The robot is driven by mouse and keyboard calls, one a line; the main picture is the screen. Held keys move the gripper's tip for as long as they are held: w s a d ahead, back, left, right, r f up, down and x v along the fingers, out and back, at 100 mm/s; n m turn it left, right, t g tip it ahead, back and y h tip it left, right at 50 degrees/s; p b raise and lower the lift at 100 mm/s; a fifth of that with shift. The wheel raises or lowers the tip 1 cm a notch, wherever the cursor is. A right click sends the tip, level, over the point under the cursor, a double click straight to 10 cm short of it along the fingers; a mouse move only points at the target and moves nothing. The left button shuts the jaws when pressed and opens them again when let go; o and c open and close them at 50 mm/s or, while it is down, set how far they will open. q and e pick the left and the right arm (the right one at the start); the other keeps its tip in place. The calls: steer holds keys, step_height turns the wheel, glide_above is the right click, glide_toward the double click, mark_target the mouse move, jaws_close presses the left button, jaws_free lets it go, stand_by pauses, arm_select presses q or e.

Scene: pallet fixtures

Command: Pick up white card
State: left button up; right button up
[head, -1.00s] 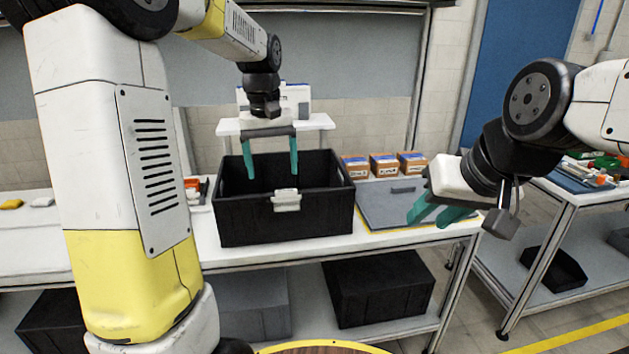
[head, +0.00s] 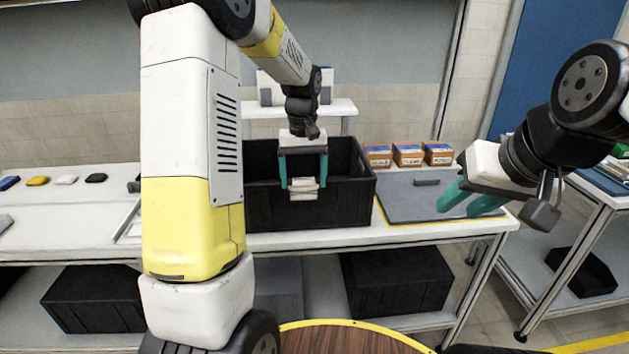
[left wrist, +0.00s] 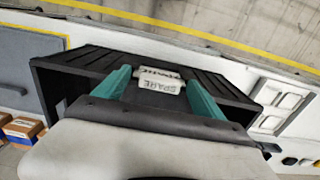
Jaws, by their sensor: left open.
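A white card (head: 304,188) sits at the front wall of the black crate (head: 350,210). In the left wrist view the card (left wrist: 158,80) shows dark lettering that reads SPARE, upside down. My right gripper (head: 456,209) is open and empty, over the right end of the table.
Several brown boxes (head: 407,155) and a grey panel (head: 405,203) lie right of the crate. Small yellow (head: 37,181), white (head: 66,180) and dark (head: 96,178) items lie at the far left of the table. A white raised shelf (head: 338,107) stands behind the crate.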

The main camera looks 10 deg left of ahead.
arm_select(q)
steer(key=shift+c, duration=0.4)
steer(key=c, duration=0.9)
steer(key=shift+o, duration=0.2)
steer(key=shift+r, duration=0.1)
